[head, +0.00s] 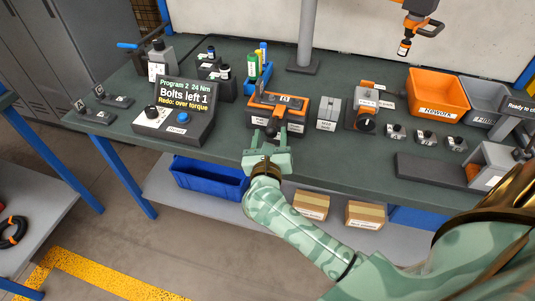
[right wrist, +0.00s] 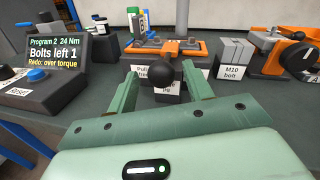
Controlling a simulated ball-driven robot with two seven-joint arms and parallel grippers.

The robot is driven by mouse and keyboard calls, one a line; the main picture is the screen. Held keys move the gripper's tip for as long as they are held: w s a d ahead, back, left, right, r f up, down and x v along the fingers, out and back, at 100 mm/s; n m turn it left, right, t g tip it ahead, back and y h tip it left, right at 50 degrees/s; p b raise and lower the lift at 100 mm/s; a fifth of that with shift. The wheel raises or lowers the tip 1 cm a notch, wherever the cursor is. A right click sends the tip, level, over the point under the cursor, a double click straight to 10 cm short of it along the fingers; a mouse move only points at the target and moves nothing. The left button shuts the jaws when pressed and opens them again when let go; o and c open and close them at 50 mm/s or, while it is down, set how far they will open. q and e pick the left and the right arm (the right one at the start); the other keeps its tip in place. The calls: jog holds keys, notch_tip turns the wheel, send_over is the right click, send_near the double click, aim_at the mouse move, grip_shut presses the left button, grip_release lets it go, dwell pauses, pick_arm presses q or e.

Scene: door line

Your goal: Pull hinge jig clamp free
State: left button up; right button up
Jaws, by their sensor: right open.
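The knob also shows in the head view (head: 272,130). My right gripper (head: 269,143) is open in front of the jig. In the right wrist view its fingers (right wrist: 165,90) stand left and right of the knob, with visible gaps. My left gripper is not in view.
Left of the jig stands a console (head: 178,118) reading "Bolts left 1, Redo: over torque". An orange bin (head: 438,95) stands further right. A driver (head: 410,35) hangs above.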

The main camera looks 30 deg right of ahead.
jog(key=p+v, duration=0.1)
jog(key=v, duration=1.4)
